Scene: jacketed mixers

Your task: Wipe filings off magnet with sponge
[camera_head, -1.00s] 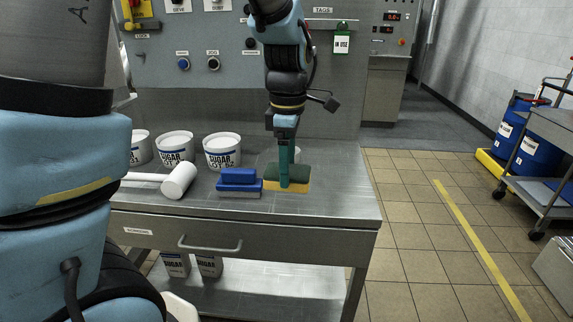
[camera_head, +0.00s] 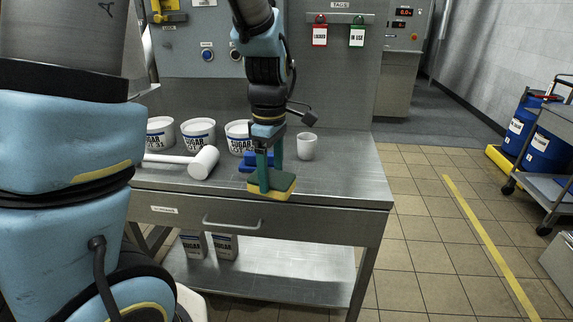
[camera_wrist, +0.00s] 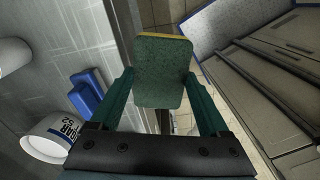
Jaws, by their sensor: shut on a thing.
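The sponge (camera_head: 271,188), green on top with a yellow underside, is held between the teal fingers of my gripper (camera_head: 265,172). In the wrist view the sponge (camera_wrist: 162,72) sits between the two fingers, its green face toward the camera and a thin yellow edge at the top. In the head view it hangs in the air near the front edge of the metal bench (camera_head: 335,178), slightly tilted. I cannot make out a magnet or any filings in these frames.
A blue brush-like block (camera_head: 248,160) lies behind my gripper. The bench's right part is clear. A cart (camera_head: 550,150) with blue drums stands far right.

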